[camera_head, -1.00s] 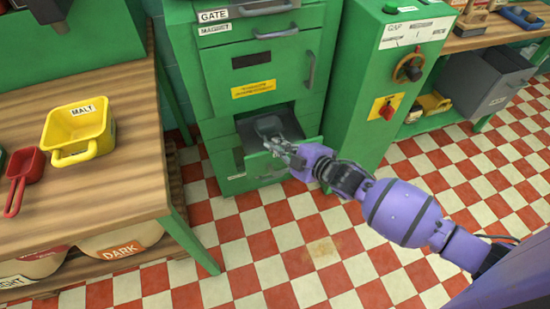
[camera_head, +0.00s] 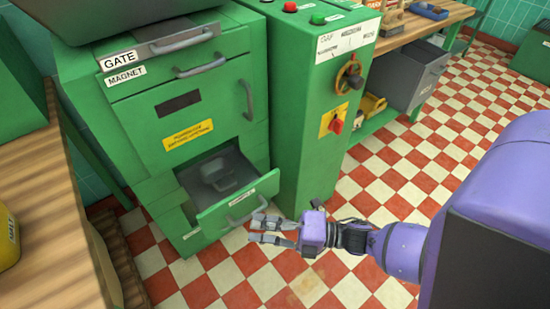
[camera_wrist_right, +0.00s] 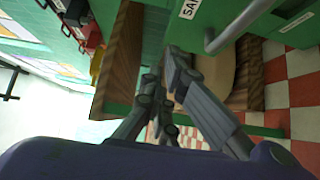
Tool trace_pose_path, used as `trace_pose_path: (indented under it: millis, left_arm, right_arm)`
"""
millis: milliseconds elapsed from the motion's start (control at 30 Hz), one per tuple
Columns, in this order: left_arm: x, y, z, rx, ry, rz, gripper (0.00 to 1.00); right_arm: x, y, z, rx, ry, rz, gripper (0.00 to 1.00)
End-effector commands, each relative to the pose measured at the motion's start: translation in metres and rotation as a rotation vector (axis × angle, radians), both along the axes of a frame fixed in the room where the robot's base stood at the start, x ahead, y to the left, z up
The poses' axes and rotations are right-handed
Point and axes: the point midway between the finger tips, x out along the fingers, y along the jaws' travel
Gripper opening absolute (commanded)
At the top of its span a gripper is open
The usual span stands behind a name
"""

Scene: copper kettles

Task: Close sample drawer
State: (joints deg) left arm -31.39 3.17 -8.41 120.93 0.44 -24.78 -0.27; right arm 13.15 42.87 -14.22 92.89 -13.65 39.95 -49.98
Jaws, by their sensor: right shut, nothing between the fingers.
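The sample drawer (camera_head: 240,206) is a green-fronted drawer low in the green cabinet. It stands pulled out, with its grey inside and a grey block-like shape in it showing. A grey bar handle (camera_head: 247,209) and a small white label are on its front. In the right wrist view, part of a label reading "SA" and the bar handle (camera_wrist_right: 236,27) show at the top. My right gripper (camera_head: 253,229) is shut and empty, just in front of and right of the drawer's front; I cannot tell whether it touches. Its fingers also show in the wrist view (camera_wrist_right: 165,72). My left gripper is out of view.
The green control box (camera_head: 305,120) with a knob and a red switch stands right of the cabinet. A wooden-topped table (camera_head: 40,200) is at the left. The checkered floor in front of the drawer is clear.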

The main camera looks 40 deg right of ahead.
Motion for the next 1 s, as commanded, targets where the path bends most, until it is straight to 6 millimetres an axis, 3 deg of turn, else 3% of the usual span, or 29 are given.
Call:
trace_pose_path:
  millis: [167, 400, 1000]
  left_arm:
    - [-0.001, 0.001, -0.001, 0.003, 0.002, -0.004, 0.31]
    - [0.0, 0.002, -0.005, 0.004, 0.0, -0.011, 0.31]
    - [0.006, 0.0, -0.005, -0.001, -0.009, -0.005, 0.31]
  right_arm:
    - [0.027, 0.028, 0.001, 0.002, -0.002, 0.0, 0.0]
    - [0.058, 0.028, -0.001, -0.001, 0.0, -0.001, 0.0]
    - [0.069, 0.028, -0.001, 0.001, 0.001, -0.001, 0.0]
